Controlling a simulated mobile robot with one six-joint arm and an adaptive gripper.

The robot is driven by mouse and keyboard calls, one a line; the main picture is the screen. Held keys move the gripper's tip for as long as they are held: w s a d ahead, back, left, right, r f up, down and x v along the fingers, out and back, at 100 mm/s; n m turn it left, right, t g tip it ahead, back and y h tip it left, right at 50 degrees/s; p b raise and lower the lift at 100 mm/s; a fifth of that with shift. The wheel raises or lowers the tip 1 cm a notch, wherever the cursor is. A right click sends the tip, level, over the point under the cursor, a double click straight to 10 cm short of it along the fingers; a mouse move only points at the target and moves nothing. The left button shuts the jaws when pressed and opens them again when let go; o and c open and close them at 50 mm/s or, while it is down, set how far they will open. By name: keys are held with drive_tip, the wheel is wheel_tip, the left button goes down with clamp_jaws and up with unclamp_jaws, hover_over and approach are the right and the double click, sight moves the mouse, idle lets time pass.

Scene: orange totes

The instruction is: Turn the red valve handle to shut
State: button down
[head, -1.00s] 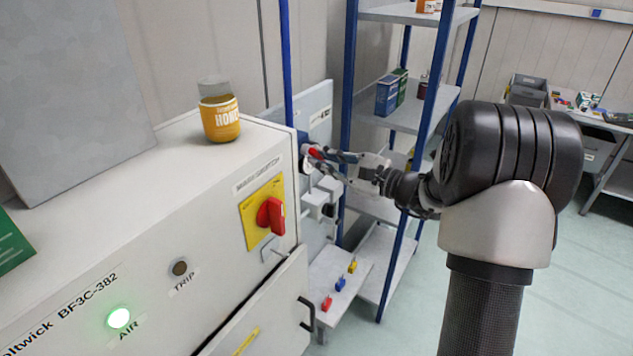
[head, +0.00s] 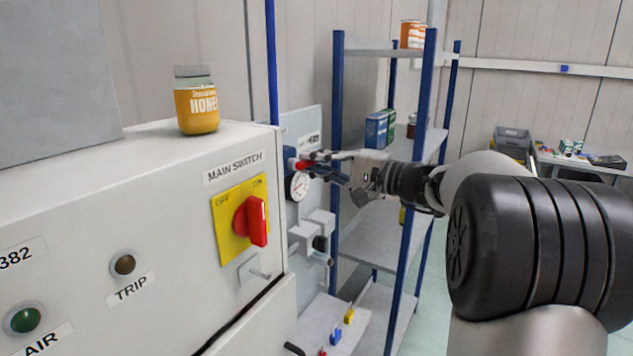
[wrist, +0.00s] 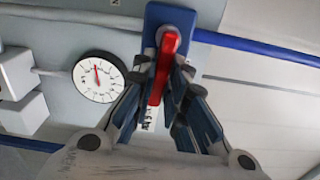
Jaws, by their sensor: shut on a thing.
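The red valve handle (wrist: 158,85) sits on a blue valve body (wrist: 184,18) in the wrist view. It points down the picture, roughly crosswise to the blue pipe (wrist: 262,47). My gripper (wrist: 163,78) has a finger on each side of the handle and is shut on it. In the head view my gripper (head: 318,166) is at the valve, beside the panel behind the cabinet. Only a little of the red handle (head: 302,164) shows there; the fingers hide the rest.
A round gauge (head: 299,186) and grey boxes (head: 316,226) are close below the valve. The white cabinet (head: 110,215) with its red main switch (head: 251,221) stands at left, a honey jar (head: 197,105) on top. A blue-post shelf (head: 337,110) stands behind my gripper.

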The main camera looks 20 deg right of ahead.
drive_tip(key=shift+r+n+b, duration=0.1)
drive_tip(key=shift+n+b, duration=0.3)
drive_tip(key=shift+b, duration=0.05)
drive_tip(key=shift+r, duration=0.1)
drive_tip(key=c, duration=1.6)
unclamp_jaws()
drive_tip(key=v, duration=1.2)
